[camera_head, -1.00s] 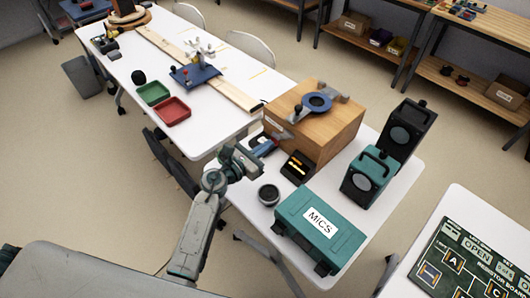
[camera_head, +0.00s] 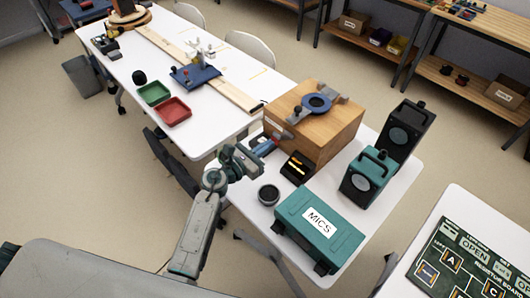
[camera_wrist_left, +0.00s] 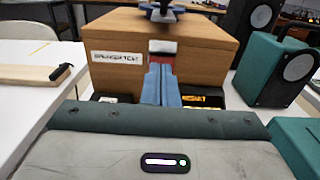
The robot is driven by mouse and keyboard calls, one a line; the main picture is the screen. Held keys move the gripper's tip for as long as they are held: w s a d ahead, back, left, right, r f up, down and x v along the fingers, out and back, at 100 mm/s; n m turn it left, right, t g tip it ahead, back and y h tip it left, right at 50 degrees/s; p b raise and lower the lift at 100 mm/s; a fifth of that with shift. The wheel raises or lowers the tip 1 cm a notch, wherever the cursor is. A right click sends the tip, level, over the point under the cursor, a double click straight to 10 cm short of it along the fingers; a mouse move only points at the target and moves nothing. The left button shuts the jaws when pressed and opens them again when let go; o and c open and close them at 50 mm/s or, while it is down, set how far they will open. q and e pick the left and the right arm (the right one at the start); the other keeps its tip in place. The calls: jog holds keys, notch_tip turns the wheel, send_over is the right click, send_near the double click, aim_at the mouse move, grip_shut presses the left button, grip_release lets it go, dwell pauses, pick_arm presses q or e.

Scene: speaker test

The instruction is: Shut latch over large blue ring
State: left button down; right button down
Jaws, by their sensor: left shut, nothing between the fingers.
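The large blue ring (camera_head: 316,103) lies flat on top of the wooden box (camera_head: 335,133). A dark latch piece with a round knob (camera_head: 297,115) sits at its near left side; I cannot tell whether it reaches over the rim. A grey piece (camera_head: 331,91) adjoins the ring's far right side. My left gripper (camera_head: 272,142) is at the box's near left side, below its top. In the left wrist view its blue fingers (camera_wrist_left: 162,86) are together and empty, pointing at the labelled box front (camera_wrist_left: 112,57). A red patch shows beyond them. My right gripper is out of view.
A black box with yellow marks (camera_head: 297,166), a dark round cup (camera_head: 268,194) and a teal MICS case (camera_head: 319,226) stand near the gripper. A teal speaker (camera_head: 365,178) and a black speaker (camera_head: 408,130) are right of the box.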

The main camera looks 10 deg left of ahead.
aim_at(274, 139)
pick_arm(q)
jog(key=shift+r, duration=0.15)
jog(key=shift+w+r+p, duration=0.1)
jog(key=shift+r+p, duration=0.25)
jog(key=shift+p, duration=0.5)
jog(key=shift+w+d+r+p, duration=0.2)
jog(key=shift+r+p, duration=0.45)
jog(key=shift+w+d+r+p, duration=0.25)
jog(key=shift+w+r+p, duration=0.15)
jog(key=shift+r, duration=0.2)
jog(key=shift+w+d+r+p, duration=0.3)
jog(key=shift+w+r, duration=0.15)
jog(key=shift+r, duration=0.1)
jog(key=shift+w+d+r+p, duration=0.25)
jog(key=shift+w+r+p, duration=0.15)
jog(key=shift+r, duration=0.2)
